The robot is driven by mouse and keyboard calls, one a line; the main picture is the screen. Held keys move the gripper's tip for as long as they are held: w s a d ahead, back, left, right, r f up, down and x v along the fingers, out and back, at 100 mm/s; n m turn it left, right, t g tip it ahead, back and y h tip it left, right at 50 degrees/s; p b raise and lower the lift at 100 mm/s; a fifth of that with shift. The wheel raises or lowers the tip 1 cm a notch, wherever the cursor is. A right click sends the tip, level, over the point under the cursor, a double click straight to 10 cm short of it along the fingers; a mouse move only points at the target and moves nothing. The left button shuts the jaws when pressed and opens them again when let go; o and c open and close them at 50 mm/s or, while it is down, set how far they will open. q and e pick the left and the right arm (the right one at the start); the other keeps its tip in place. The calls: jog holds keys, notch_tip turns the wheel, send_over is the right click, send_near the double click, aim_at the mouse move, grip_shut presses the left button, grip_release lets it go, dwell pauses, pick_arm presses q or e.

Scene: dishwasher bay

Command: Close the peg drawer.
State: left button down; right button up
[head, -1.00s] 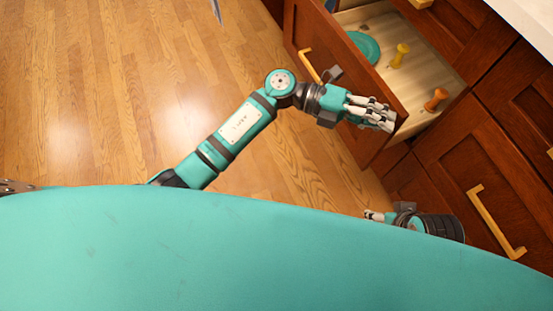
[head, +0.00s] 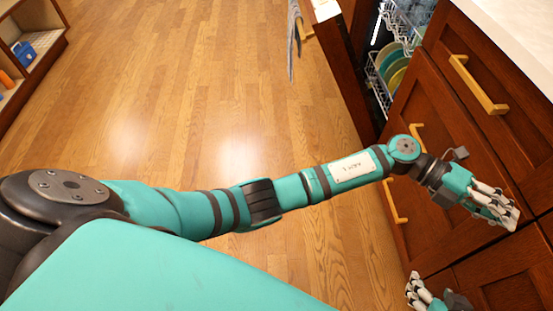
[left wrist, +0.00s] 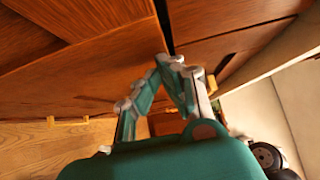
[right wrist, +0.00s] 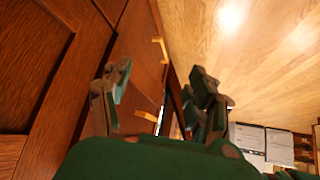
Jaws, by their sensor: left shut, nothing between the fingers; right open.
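The peg drawer front (head: 450,160) is in the row of dark red wood fronts at right in the head view, with a yellow handle (head: 417,140). It looks flush with the fronts around it, and no plate or pegs show. My left gripper (head: 511,215) is shut and empty, with its fingertips close to the wood fronts. Whether it touches them I cannot tell. In the left wrist view its fingertips (left wrist: 166,62) meet in front of the wood. My right gripper (head: 412,285) is lower, near the fronts. Its fingers are apart and empty in the right wrist view (right wrist: 158,85).
The open dishwasher (head: 378,95) stands beyond the drawers with racks and dishes, its door (head: 345,70) lowered. A towel (head: 294,40) hangs there. A white countertop (head: 515,35) lies above the fronts. Open shelves (head: 40,35) stand far left. The wood floor (head: 200,90) between is clear.

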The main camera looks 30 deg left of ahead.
pick_arm(q)
jog(key=shift+w+d, duration=0.35)
jog(key=shift+d, duration=0.15)
jog(key=shift+w+d, duration=0.1)
pick_arm(e)
jog(key=shift+w+a+r+t, duration=0.1)
jog(key=shift+w+r+t, duration=0.25)
jog(key=shift+w, duration=0.2)
jog(key=shift+w+r+t, duration=0.25)
jog(key=shift+w+r, duration=0.1)
jog(key=shift+w, duration=0.2)
jog(key=shift+s, duration=0.1)
